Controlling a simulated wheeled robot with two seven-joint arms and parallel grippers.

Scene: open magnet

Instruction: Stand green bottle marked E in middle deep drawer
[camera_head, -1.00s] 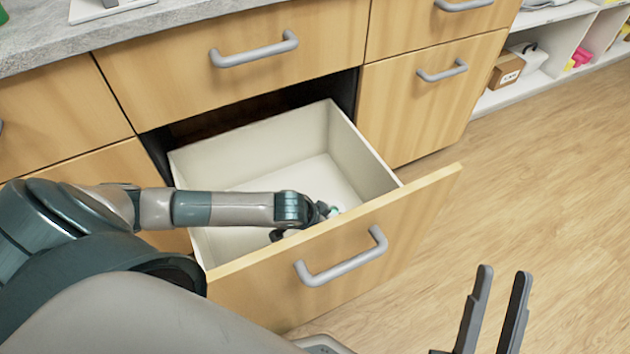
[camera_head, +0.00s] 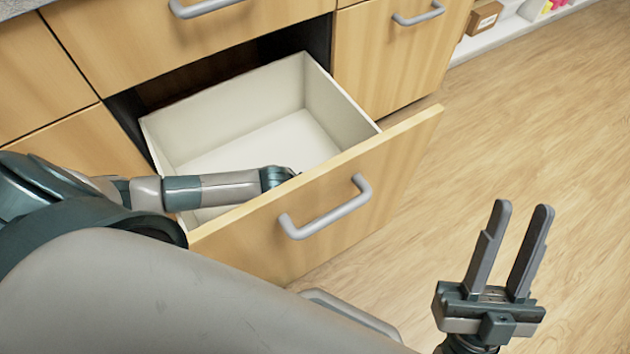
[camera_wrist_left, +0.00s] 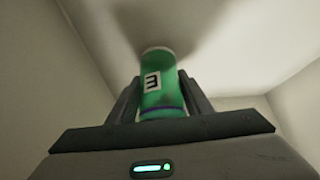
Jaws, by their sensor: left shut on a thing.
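The middle deep drawer (camera_head: 355,108) is pulled open, with white inner walls and a wooden front with a grey handle. My left arm reaches over its side, and its wrist is down inside behind the drawer front. In the left wrist view the green bottle (camera_wrist_left: 160,85), with a black E on a white label, is between the fingers of my left gripper (camera_wrist_left: 158,100), which is shut on it. The bottle's end is near a pale drawer surface; I cannot tell whether it touches. In the head view the bottle and left fingers are hidden. My right gripper (camera_head: 520,240) is open and empty over the floor.
Closed wooden drawers with grey handles surround the open one. A white shelf (camera_head: 510,28) with a cardboard box (camera_head: 482,17) stands at the upper right. The wooden floor (camera_head: 560,130) on the right is clear.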

